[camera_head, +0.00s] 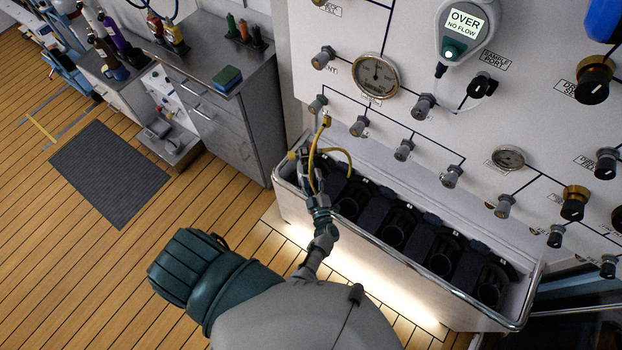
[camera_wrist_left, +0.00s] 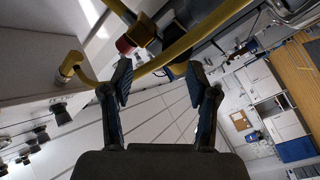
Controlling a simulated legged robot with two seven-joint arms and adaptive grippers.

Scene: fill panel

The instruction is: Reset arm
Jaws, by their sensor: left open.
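My left gripper (camera_head: 308,178) is at the left end of the fill panel's trough, by a yellow hose (camera_head: 322,158). In the left wrist view my left gripper (camera_wrist_left: 158,82) has its two fingers apart. The yellow hose (camera_wrist_left: 185,45) runs across beyond the fingertips there, with a red-tipped fitting (camera_wrist_left: 125,45) near the left finger. I cannot tell whether the fingers touch the hose. My left arm reaches up from the bottom of the head view. My right gripper is not in view.
The white panel (camera_head: 450,115) carries several knobs and gauges, and a meter (camera_head: 462,28) reading "OVER NO FLOW". The trough (camera_head: 400,283) below it has dark round holders. A metal cabinet (camera_head: 225,135) stands at the left. The wooden floor (camera_head: 60,250) beside a grey mat (camera_head: 108,172) is open.

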